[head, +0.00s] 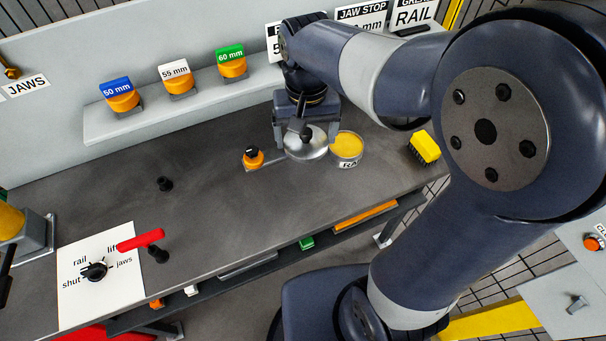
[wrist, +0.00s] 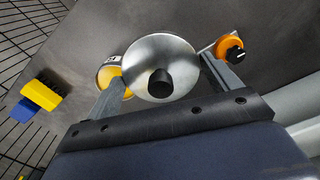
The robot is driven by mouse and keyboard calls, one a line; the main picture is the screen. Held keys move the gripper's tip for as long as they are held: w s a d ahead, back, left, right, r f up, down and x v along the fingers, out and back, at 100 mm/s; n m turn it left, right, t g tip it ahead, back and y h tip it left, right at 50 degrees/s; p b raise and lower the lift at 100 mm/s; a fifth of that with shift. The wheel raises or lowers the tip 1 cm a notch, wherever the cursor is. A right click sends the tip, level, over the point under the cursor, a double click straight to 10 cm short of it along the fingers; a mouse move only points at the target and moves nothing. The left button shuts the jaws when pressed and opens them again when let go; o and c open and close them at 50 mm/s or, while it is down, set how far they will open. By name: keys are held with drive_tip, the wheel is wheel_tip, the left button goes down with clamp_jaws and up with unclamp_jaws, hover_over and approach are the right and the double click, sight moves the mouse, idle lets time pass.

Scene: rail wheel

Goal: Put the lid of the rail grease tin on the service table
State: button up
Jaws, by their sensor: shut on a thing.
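The lid (head: 306,146) is a round silver disc with a dark knob. The lid also shows in the wrist view (wrist: 160,68), between my gripper's fingers (wrist: 165,88). The rail grease tin (head: 347,150) stands uncovered on the service table (head: 210,215), with yellow grease showing inside. In the wrist view the tin (wrist: 108,72) is partly hidden behind the lid. I cannot tell whether the lid touches the table.
An orange piece with a black knob (head: 253,157) sits close left of the lid. A yellow brush (head: 424,147) lies right of the tin. A shelf with orange blocks (head: 176,79) runs along the back. The table's middle left is mostly clear around a small black peg (head: 164,184).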

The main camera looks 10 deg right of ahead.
sight(301, 176)
drive_tip(key=shift+s+a+f, duration=0.1)
drive_tip(key=shift+s+a, duration=0.15)
drive_tip(key=shift+a, duration=0.2)
wheel_tip(301, 176, down, 10)
drive_tip(key=shift+s+a+r, duration=0.1)
drive_tip(key=shift+r, duration=0.05)
drive_tip(key=shift+f, duration=0.2)
drive_tip(key=o, duration=0.9)
drive_tip(key=shift+o, duration=0.2)
drive_tip(key=shift+r, duration=0.15)
wheel_tip(301, 176, up, 12)
drive_tip(key=shift+r, duration=0.1)
